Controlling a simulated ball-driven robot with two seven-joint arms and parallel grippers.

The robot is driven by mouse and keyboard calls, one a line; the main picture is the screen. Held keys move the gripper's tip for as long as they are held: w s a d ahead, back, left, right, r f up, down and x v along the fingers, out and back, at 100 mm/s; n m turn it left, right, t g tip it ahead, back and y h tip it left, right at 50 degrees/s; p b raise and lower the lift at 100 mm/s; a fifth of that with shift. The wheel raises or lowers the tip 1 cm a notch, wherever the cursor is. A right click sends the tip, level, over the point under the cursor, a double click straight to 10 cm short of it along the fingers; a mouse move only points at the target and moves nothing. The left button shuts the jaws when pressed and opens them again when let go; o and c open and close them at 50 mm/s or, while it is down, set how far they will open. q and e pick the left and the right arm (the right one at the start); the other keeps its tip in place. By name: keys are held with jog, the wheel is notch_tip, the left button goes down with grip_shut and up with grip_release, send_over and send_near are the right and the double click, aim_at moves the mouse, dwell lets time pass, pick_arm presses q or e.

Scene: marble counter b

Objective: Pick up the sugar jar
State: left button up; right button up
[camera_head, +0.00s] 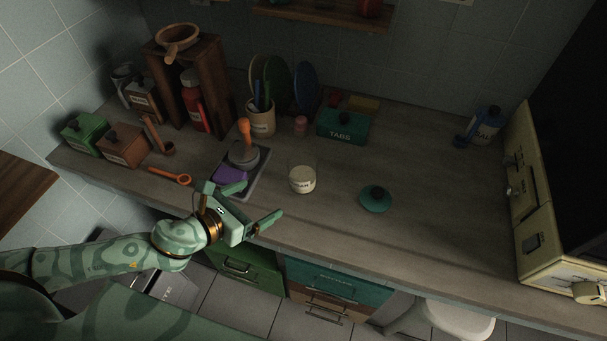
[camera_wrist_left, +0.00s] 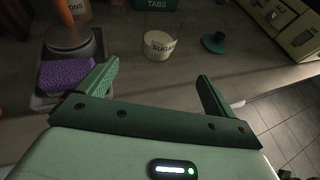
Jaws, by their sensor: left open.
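The sugar jar (camera_head: 302,180) is a short clear jar with a cream label and pale contents, upright near the middle of the counter. Its top appears uncovered. It also shows in the left wrist view (camera_wrist_left: 159,46), ahead of and between the fingers, with "SUGAR" on its label. A teal lid (camera_head: 375,198) with a dark knob lies to its right. My left gripper (camera_head: 257,203) is open and empty, to the left of the jar and nearer the counter's front edge, apart from it. In the left wrist view both green fingers (camera_wrist_left: 155,85) are spread. My right gripper is not in view.
A grey tray (camera_head: 262,172) with a purple sponge (camera_head: 230,174) and an orange-handled tool (camera_head: 244,146) sits close left of the jar. A teal TABS box (camera_head: 342,127) stands behind. A cream appliance (camera_head: 530,200) stands at the right. Counter right of the lid is clear.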

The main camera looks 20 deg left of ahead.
aim_at(293, 179)
pick_arm(q)
jog(key=b+x, duration=0.1)
jog(key=x, duration=0.9)
jog(key=shift+f+b, duration=0.1)
jog(key=shift+b, duration=0.2)
jog(key=b+x, duration=0.1)
jog(key=x, duration=0.4)
jog(key=shift+w+b, duration=0.3)
jog(key=shift+s, duration=0.1)
jog(key=c, duration=1.3)
jog(key=shift+r, duration=0.25)
